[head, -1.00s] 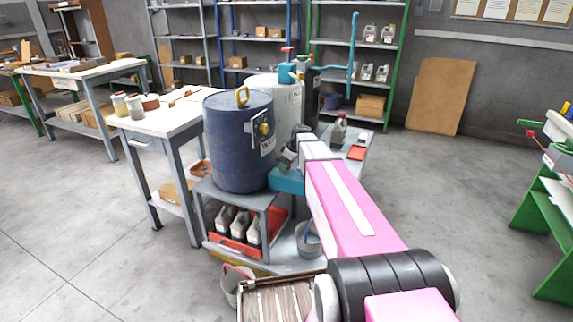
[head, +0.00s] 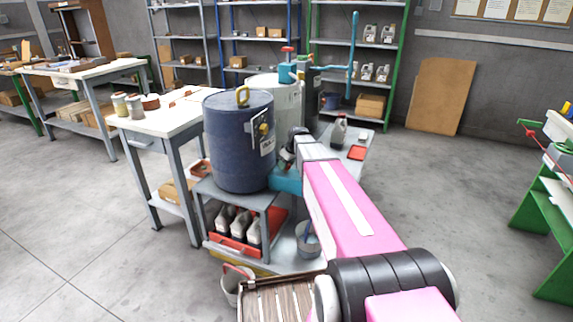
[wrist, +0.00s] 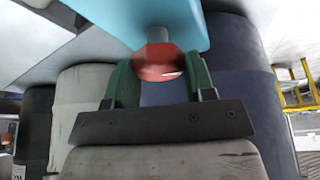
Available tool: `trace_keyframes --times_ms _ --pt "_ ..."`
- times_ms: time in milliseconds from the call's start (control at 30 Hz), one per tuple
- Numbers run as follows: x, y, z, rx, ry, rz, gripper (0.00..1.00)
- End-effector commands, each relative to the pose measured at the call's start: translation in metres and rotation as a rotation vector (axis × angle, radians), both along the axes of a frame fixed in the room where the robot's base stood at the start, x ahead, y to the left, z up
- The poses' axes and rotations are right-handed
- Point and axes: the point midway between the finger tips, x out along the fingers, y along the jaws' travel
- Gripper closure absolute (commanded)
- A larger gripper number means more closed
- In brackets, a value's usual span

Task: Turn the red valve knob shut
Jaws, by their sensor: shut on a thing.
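The red valve knob (wrist: 160,62) shows in the wrist view, on a short grey stem under a teal block (wrist: 150,18). My gripper (wrist: 158,75) has a green finger on each side of the knob and is shut on it. In the head view the teal block (head: 286,181) shows beside the blue drum, at the end of my arm. My arm hides the knob and the fingertips there.
A blue drum (head: 237,150) stands on a grey cart close left of my wrist, with a white drum (head: 287,97) behind it.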

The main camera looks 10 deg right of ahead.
Motion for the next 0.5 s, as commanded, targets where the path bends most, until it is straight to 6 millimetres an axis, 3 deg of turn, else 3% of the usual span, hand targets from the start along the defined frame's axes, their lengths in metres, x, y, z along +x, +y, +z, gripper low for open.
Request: trace_keyframes --times_ms 500 --pt "-0.0014 0.0025 0.0004 -0.002 -0.001 -0.487 0.74"
